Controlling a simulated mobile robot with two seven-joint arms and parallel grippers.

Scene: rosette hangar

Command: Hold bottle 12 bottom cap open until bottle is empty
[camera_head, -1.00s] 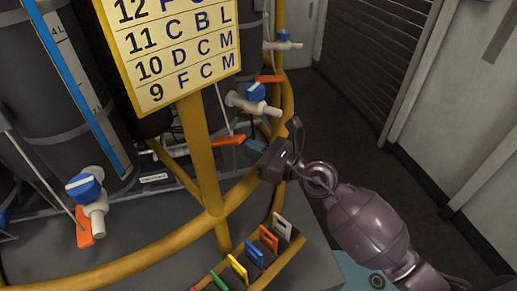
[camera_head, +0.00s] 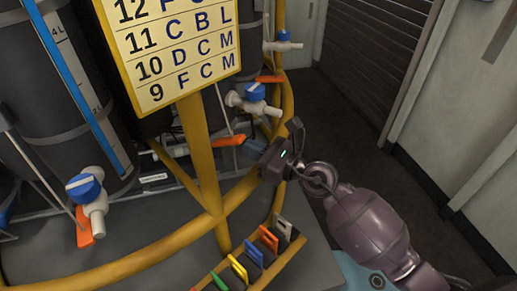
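Dark bottles with blue-and-white valves at their bases stand on the rosette frame. A large bottle (camera_head: 60,150) is at the left, with a valve (camera_head: 88,190) and an orange tab (camera_head: 84,228) below it. A second valve (camera_head: 254,92) is at the centre, near an orange lever (camera_head: 229,140). I cannot tell which bottle is number 12. My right gripper (camera_head: 268,151) is beside the yellow rail, just right of and below that orange lever. Its fingers point away from the camera and are partly hidden, so its grip is unclear. My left gripper is out of view.
A yellow sign (camera_head: 172,50) with lettered rows stands on a yellow post (camera_head: 203,160). Yellow curved rails (camera_head: 120,266) ring the bottles. A rack (camera_head: 262,262) of coloured clips is at the bottom. Open dark floor (camera_head: 345,120) lies at the right, before a shutter and grey wall.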

